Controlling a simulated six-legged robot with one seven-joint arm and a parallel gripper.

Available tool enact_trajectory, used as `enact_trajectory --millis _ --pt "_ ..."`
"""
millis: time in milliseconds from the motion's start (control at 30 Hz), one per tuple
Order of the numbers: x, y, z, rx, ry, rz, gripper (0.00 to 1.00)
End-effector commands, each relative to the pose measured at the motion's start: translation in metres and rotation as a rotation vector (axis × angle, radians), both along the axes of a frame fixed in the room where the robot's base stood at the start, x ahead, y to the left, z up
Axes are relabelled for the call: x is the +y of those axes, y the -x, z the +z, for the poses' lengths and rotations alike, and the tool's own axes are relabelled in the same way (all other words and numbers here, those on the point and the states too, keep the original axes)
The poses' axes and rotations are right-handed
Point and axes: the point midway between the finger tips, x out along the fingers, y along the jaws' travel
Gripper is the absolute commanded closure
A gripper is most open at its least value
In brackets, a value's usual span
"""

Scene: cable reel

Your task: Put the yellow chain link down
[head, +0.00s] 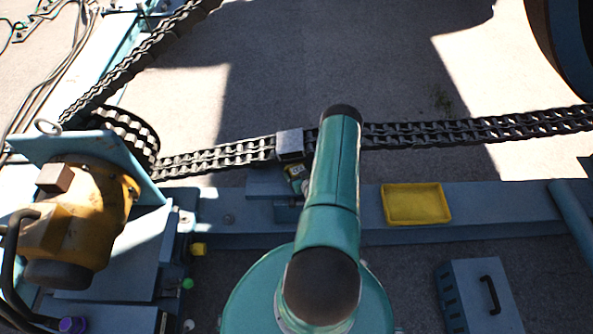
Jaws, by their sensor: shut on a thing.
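My gripper (296,178) is mostly hidden behind my teal arm, low by the chain run and the blue beam. A small yellowish piece (293,171) shows at it, left of the arm. I take this to be the yellow chain link, held in the shut jaws, but its outline is too small and covered to make out. A grey block (290,143) sits at the chain just above it in the picture. The fingertips cannot be seen clearly.
A dark chain (470,131) runs across the middle. A shallow yellow tray (416,219) lies on the blue beam (480,218), right of my arm. A yellow motor (85,215) stands left. A grey box with a black handle (470,295) is lower right.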

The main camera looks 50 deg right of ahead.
Motion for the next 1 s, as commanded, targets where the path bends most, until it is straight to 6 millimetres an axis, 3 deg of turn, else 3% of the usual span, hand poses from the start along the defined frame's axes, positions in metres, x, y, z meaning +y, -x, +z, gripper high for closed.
enact_trajectory --millis 567,600,667,1000 --pt "0.000 -0.003 -0.014 0.000 0.000 0.001 0.52" --pt "0.000 -0.003 -0.015 0.003 -0.001 0.001 0.14" --pt "0.000 -0.004 -0.016 0.004 -0.002 0.002 0.02" --pt "0.000 -0.006 -0.011 0.005 0.000 0.003 0.00"
